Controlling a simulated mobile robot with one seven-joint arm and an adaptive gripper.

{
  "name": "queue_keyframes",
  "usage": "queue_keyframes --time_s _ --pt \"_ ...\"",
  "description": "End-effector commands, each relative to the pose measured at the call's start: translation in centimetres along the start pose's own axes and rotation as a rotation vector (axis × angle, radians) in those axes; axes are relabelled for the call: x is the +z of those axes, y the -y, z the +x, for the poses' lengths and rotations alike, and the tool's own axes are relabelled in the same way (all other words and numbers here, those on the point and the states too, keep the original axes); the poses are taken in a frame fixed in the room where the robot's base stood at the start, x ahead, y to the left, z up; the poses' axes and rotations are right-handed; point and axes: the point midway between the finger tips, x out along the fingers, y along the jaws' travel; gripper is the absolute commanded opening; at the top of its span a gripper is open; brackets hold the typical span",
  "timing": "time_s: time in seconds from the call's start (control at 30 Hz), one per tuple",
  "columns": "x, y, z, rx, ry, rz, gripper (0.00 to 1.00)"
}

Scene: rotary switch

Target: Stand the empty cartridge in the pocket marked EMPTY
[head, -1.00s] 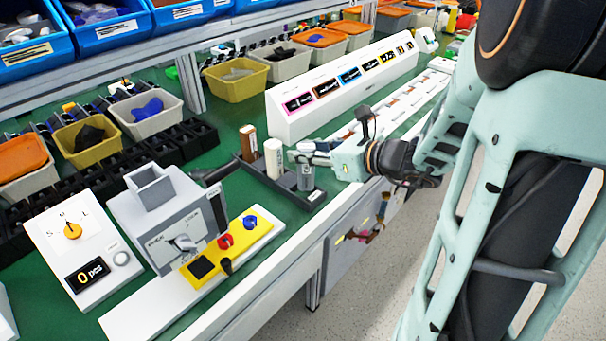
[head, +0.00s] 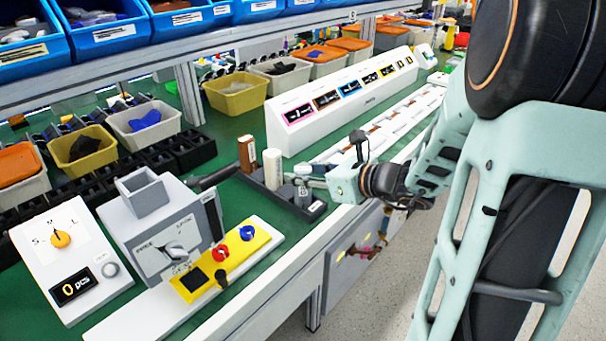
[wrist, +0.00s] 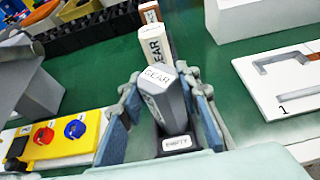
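The empty cartridge (wrist: 170,103) is a dark grey block with a light six-sided top marked GEAR. It stands nearly upright in the pocket labelled EMPTY (wrist: 177,143), at the near end of the black rack (head: 314,207). Its foot is partly hidden by the pocket wall, so I cannot tell if it is fully seated. In the head view the cartridge (head: 302,194) shows below my gripper (head: 310,176).
A white GEAR cartridge (head: 272,169) and a brown one (head: 246,154) stand farther along the rack. To the left are the grey feeder box (head: 165,230) and a yellow panel with red and blue knobs (head: 257,240). A white track (head: 400,125) runs behind my gripper.

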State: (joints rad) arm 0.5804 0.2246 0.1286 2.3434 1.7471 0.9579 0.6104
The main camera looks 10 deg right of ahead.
Motion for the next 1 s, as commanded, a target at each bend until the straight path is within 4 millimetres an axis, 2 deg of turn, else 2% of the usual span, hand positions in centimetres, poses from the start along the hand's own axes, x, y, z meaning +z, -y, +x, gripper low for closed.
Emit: queue_keyframes --time_s 0.03,0.13,0.17,0.53,0.67,1.0 --pt "0.0 0.0 0.0 0.0 -0.001 0.0 0.36" --pt "0.0 0.0 0.0 0.0 -0.001 0.0 0.47" --pt "0.0 0.0 0.0 0.0 -0.001 0.0 0.48" --pt "0.4 0.0 -0.3 -0.001 -0.001 0.0 0.48" --pt "0.5 0.2 -2.6 -0.005 -0.001 -0.001 0.48" --pt "0.4 0.1 -9.7 -0.004 -0.001 0.0 0.48"
